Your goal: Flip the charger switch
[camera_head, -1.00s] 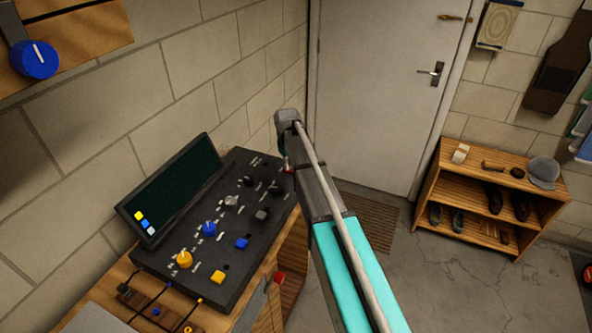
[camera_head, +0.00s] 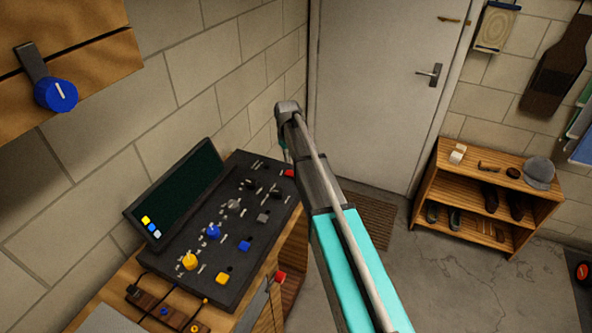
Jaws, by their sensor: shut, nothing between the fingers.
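A black control panel (camera_head: 210,280) with a dark tilted screen (camera_head: 178,195) sits on a wooden bench at the left. It carries a yellow knob (camera_head: 189,261), a blue knob (camera_head: 213,231), a grey knob (camera_head: 233,204), yellow, blue and grey square buttons, and several small levers. A red part (camera_head: 289,173) shows at its far right corner, beside my arm. I cannot tell which of these is the charger switch. My arm rises from the bottom right and bends at the panel's far end. My gripper is not visible; the arm may hide it.
A brick wall (camera_head: 90,130) stands behind the panel. Small wired boxes (camera_head: 165,312) lie on the bench's front. A door (camera_head: 375,90) and a wooden shelf (camera_head: 440,160) stand beyond open floor.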

